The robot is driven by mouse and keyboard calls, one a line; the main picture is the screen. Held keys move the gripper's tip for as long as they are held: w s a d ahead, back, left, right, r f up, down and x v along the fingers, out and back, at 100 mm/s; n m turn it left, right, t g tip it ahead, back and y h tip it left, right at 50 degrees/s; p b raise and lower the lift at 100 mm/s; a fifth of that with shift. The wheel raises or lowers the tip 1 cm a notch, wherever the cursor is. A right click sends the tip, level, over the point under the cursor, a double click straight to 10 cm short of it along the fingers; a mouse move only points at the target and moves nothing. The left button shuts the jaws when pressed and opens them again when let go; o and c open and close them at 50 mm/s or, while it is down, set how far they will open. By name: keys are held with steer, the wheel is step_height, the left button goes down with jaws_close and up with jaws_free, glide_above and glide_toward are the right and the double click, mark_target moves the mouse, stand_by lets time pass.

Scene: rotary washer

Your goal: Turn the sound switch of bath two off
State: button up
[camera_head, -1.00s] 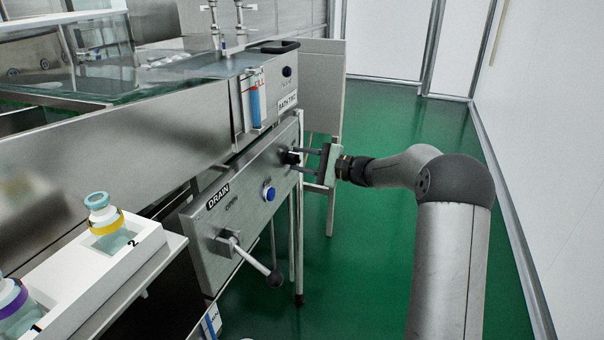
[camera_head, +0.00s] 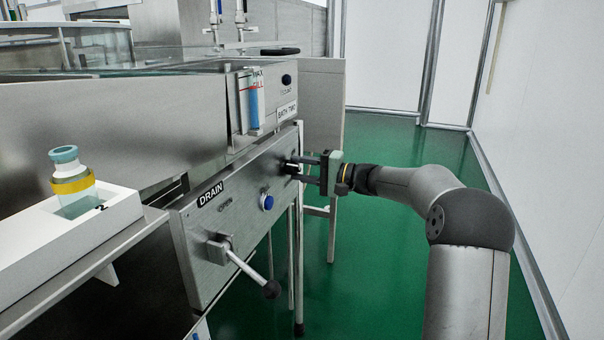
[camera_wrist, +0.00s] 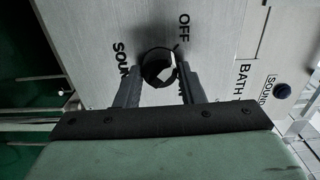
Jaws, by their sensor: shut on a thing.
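The sound switch is a dark round knob (camera_wrist: 157,66) on the steel front panel in the wrist view. The words SOUND and OFF are printed around it, and a finger partly covers the lettering. My gripper (camera_wrist: 158,74) has one finger on each side of the knob and is shut on it. In the head view my gripper (camera_head: 293,168) reaches the panel from the right, at the small dark switch (camera_head: 291,167), which the fingers partly hide. The BATH TWO label (camera_head: 287,108) is on the upper panel. I cannot tell the switch's exact setting.
A blue button (camera_head: 267,202) and a drain lever (camera_head: 245,265) with a black ball end are left of my gripper on the same panel. A white rack (camera_head: 72,235) with a yellow-banded bottle (camera_head: 73,182) stands at left. Green floor (camera_head: 385,270) is clear at right.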

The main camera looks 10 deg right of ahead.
stand_by(0.3)
steer(key=o, duration=1)
steer(key=shift+c, duration=0.2)
steer(key=shift+d, duration=0.1)
steer(key=p+v, duration=0.4)
steer(key=v, duration=1.3)
steer(key=shift+d, duration=0.15)
